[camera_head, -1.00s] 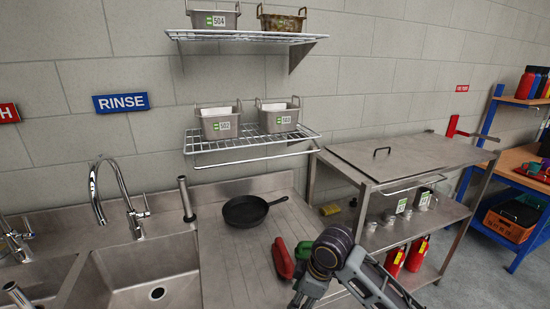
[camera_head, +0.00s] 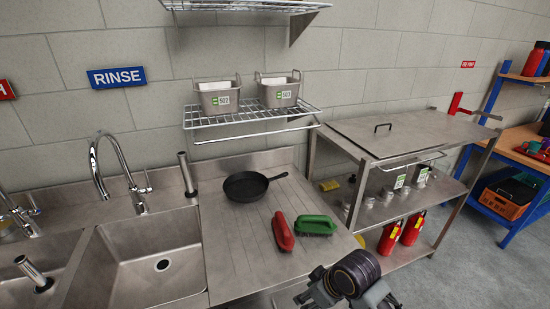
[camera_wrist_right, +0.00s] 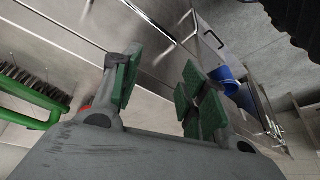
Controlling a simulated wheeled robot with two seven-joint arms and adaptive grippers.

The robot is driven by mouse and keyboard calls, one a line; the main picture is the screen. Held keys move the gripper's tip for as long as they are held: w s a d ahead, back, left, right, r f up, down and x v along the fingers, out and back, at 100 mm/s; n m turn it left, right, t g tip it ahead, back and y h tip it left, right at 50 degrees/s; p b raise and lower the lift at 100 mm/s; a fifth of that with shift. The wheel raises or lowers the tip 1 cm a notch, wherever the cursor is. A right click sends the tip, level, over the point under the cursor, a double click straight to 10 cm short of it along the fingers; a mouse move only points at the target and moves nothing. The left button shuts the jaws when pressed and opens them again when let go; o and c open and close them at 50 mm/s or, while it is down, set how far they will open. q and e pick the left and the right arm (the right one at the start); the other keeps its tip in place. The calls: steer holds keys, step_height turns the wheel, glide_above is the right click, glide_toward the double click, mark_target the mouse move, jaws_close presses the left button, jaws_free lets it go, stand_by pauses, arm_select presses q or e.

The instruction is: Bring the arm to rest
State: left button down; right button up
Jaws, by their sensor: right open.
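My right gripper (camera_head: 312,287) is at the bottom edge of the head view, in front of the steel drainboard's front right corner, and partly cut off. In the right wrist view my right gripper (camera_wrist_right: 158,88) shows two fingers with green pads, spread apart with nothing between them. My left gripper is not in view. A green brush (camera_head: 315,225) and a red brush (camera_head: 283,232) lie side by side on the drainboard (camera_head: 235,260), apart from the gripper. The green brush (camera_wrist_right: 28,108) also shows at the left of the wrist view, bristles visible.
A black skillet (camera_head: 245,186) sits on the drainboard's back. Sinks and a tap (camera_head: 118,175) are at left. A steel shelf table (camera_head: 410,135) stands right, with red bottles (camera_head: 412,228) on its lower shelf. A blue bucket (camera_wrist_right: 228,80) shows in the wrist view.

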steer(key=shift+s+d+f+m+h, duration=0.8)
steer(key=shift+s+d+f+m, duration=0.7)
steer(key=shift+s+d, duration=1.3)
steer(key=shift+s+d+f+m+h, duration=1)
steer(key=shift+s+d+m, duration=0.85)
steer(key=shift+d, duration=1.75)
step_height(320, 180, down, 33)
steer(key=s, duration=0.3)
steer(key=s+d+f+g, duration=0.1)
steer(key=s+d+f, duration=0.1)
steer(key=s+f, duration=0.8)
steer(key=s+d+f+g, duration=0.1)
steer(key=s+d+f, duration=0.1)
steer(key=s+f, duration=0.8)
steer(key=shift+s, duration=1)
steer(key=shift+n, duration=0.25)
